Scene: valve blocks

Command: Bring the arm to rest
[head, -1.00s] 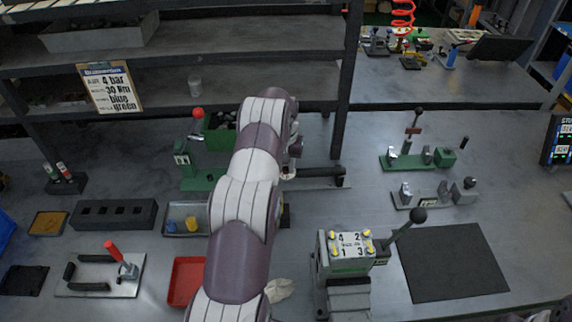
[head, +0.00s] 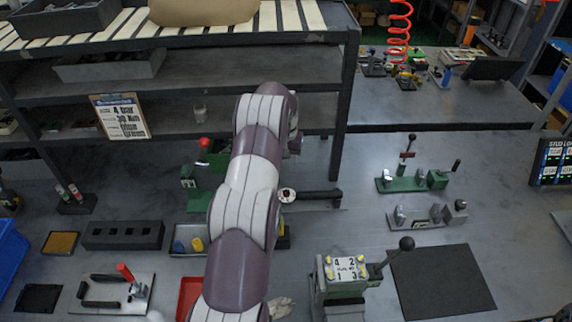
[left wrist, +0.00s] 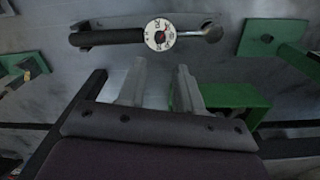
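My left arm (head: 243,200) reaches up the middle of the head view and bends over at the far end. Its gripper is mostly hidden behind the arm there. In the left wrist view the left gripper (left wrist: 160,72) is open, its two grey fingers apart with bare table showing between them. A torque wrench with a black handle (left wrist: 112,37) and a white dial (left wrist: 160,34) lies beyond the fingertips, apart from them. It also shows in the head view as a dial (head: 287,195) and black handle (head: 318,194). My right gripper is not in view.
A valve block with numbered studs (head: 346,270) stands front right, beside a dark mat (head: 440,282). Green fixtures (head: 405,184) stand behind. A red tray (head: 189,298) and black slotted block (head: 123,235) lie left. A shelf (head: 230,73) rises at the back.

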